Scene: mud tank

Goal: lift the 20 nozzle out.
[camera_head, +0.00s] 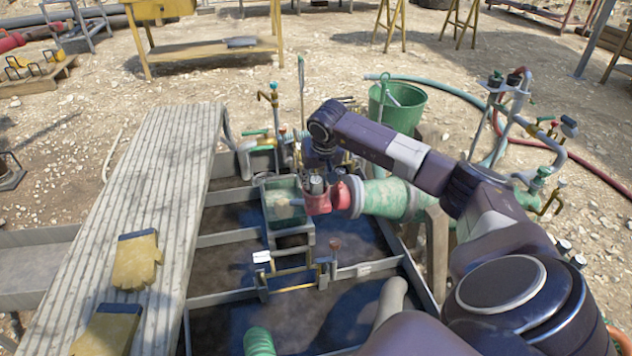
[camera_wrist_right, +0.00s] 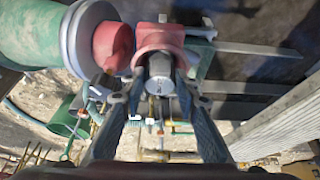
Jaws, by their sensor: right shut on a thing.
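A grey cylindrical nozzle (camera_wrist_right: 161,68) stands in the opening of a pinkish-red housing (camera_wrist_right: 160,38). In the head view the nozzle (camera_head: 317,186) shows just above the red housing (camera_head: 318,204), its lower part hidden inside. No number can be read on it. My right gripper (camera_wrist_right: 160,82) points down with a finger on each side of the nozzle and is shut on it. In the head view my right gripper (camera_head: 318,168) is over the housing, partly hidden by its own wrist. My left gripper is not in view.
A green flanged pipe (camera_head: 392,199) joins the housing's right side. A green box (camera_head: 284,203) stands close at its left. Valves and thin upright pipes crowd behind it, with a green bucket (camera_head: 398,106). Yellow gloves (camera_head: 136,261) lie on the grey walkway (camera_head: 165,180).

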